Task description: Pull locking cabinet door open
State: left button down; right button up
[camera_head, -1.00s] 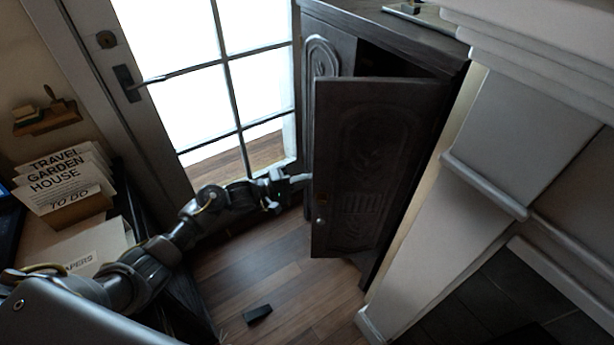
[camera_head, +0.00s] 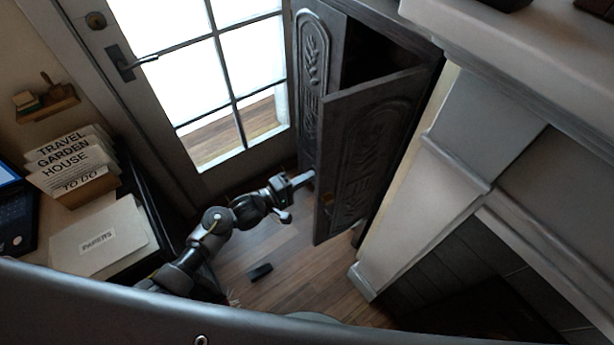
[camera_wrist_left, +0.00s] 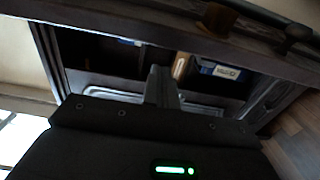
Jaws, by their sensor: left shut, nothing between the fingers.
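The dark carved cabinet (camera_head: 393,32) stands beyond the floor area. Its right door (camera_head: 368,150) is swung partly open, with a dark gap above it showing the inside. In the left wrist view the shut fingers (camera_wrist_left: 162,84) point at the cabinet's interior (camera_wrist_left: 100,60), where a blue-and-white labelled item (camera_wrist_left: 220,70) shows. My right gripper is not in view.
A glazed door (camera_head: 225,70) is left of the cabinet, and a pale fireplace surround (camera_head: 440,180) stands close on its right. A desk with paper files (camera_head: 75,165) is at left. A small dark object (camera_head: 260,272) lies on the otherwise clear wooden floor.

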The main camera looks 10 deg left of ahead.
pick_arm(q)
jog(key=w+a+b+v, duration=0.1)
jog(key=v, duration=0.8)
jog(key=shift+b, duration=0.35)
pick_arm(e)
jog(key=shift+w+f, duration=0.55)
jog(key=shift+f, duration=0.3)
pick_arm(q)
jog(key=shift+a, duration=0.15)
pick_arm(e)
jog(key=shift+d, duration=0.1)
